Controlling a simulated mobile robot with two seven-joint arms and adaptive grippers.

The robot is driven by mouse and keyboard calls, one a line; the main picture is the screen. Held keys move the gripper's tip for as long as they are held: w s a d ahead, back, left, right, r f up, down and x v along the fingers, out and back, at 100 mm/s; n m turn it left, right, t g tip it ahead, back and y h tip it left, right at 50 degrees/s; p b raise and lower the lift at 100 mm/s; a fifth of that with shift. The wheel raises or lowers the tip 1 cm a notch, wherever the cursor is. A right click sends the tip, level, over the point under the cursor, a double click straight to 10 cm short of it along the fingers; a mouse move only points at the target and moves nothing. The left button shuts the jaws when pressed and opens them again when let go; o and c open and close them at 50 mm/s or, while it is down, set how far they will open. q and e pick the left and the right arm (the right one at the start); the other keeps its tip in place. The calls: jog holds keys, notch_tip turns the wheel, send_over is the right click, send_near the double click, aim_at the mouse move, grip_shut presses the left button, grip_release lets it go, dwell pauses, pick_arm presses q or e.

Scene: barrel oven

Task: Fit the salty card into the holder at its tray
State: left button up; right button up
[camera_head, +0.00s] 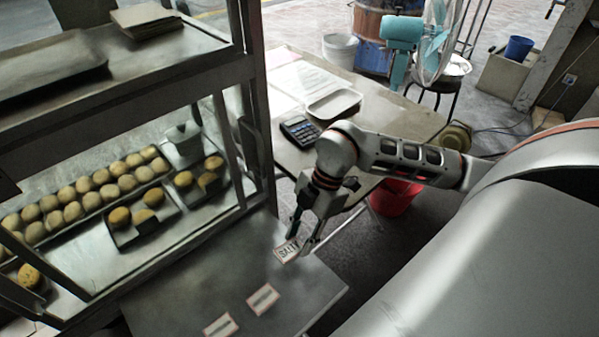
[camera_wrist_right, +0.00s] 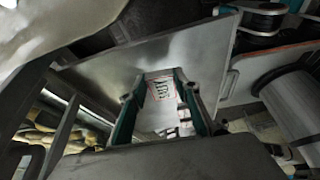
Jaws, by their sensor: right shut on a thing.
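The salty card (camera_head: 287,250), small and white with a red border and dark lettering, is at the fingertips of my right gripper (camera_head: 303,243), over the far part of the steel counter (camera_head: 165,301). In the right wrist view the card (camera_wrist_right: 161,88) shows between the two teal fingers, and the gripper (camera_wrist_right: 164,82) is shut on it. Inside the case, a long tray holds several pale buns (camera_head: 75,194). Smaller trays hold a few yellow pieces (camera_head: 119,217) with dark blocks beside them. I cannot tell which part is the card holder. My left gripper is not in view.
Two other cards (camera_head: 263,298) (camera_head: 221,326) lie on the counter's near part. The case's frame post (camera_head: 256,110) stands left of my right arm. Behind is a table with a calculator (camera_head: 299,130) and white tray (camera_head: 334,103). A red bucket (camera_head: 394,197) stands below.

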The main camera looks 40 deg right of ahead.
aim_at(301, 247)
notch_tip(301, 247, down, 5)
jog(key=shift+r+b, duration=0.2)
jog(key=shift+b, duration=0.25)
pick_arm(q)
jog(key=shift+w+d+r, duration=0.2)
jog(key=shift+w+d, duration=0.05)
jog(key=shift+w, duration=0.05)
pick_arm(e)
jog(key=shift+r, duration=0.1)
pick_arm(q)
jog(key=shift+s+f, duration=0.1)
pick_arm(e)
jog(key=shift+f, duration=0.2)
jog(key=o, duration=1)
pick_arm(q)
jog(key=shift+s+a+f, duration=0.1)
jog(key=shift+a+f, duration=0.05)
pick_arm(e)
jog(key=shift+o, duration=0.2)
jog(key=shift+r, duration=0.1)
